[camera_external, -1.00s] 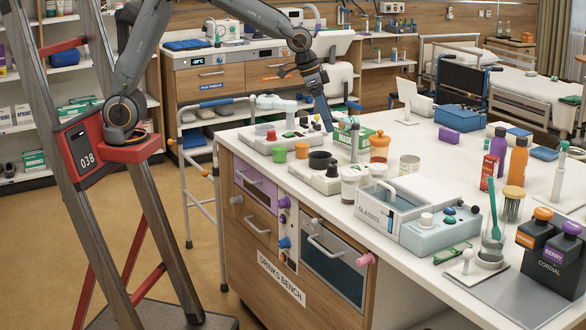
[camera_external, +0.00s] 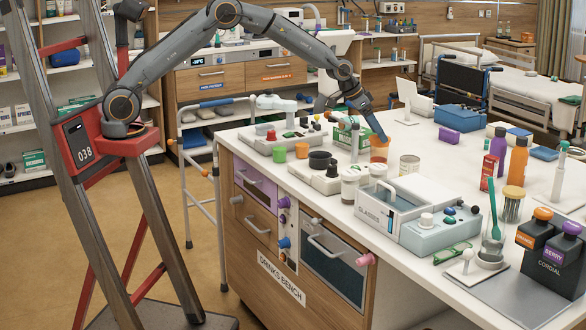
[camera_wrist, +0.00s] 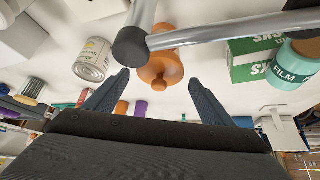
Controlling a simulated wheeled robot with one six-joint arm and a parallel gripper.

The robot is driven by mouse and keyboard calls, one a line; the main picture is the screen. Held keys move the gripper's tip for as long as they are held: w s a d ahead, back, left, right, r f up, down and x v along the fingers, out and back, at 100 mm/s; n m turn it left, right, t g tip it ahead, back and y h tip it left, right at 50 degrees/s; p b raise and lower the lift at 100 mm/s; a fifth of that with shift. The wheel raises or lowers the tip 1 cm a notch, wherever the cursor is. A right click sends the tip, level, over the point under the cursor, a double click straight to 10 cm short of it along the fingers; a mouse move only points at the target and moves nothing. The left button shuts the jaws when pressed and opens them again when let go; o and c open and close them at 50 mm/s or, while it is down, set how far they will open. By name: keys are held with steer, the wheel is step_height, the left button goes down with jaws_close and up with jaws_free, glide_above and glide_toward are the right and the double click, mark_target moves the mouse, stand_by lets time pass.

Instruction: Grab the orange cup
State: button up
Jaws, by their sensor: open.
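An orange lidded pot (camera_external: 379,152) with a round body stands on the white bench top. My gripper (camera_external: 384,138) is at its top in the outside view, tilted down, and covers part of it. In the wrist view the pot (camera_wrist: 166,70), with a small knob, shows ahead between my open fingers (camera_wrist: 160,85), which hold nothing. I cannot tell whether they touch it.
A grey bar with a dark end (camera_wrist: 131,47) crosses in front of the pot in the wrist view. A metal can (camera_external: 409,164) stands close to the pot's right. A green and white box (camera_wrist: 258,60) and a teal film jar (camera_wrist: 292,64) are close by. Purple and orange bottles (camera_external: 517,160) stand farther right.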

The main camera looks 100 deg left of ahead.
mark_target(379, 152)
steer(key=shift+p+x, duration=1.35)
steer(key=shift+x, duration=1.85)
steer(key=shift+c, duration=0.4)
steer(key=c, duration=0.9)
steer(key=shift+o, duration=0.2)
steer(key=shift+r, duration=0.15)
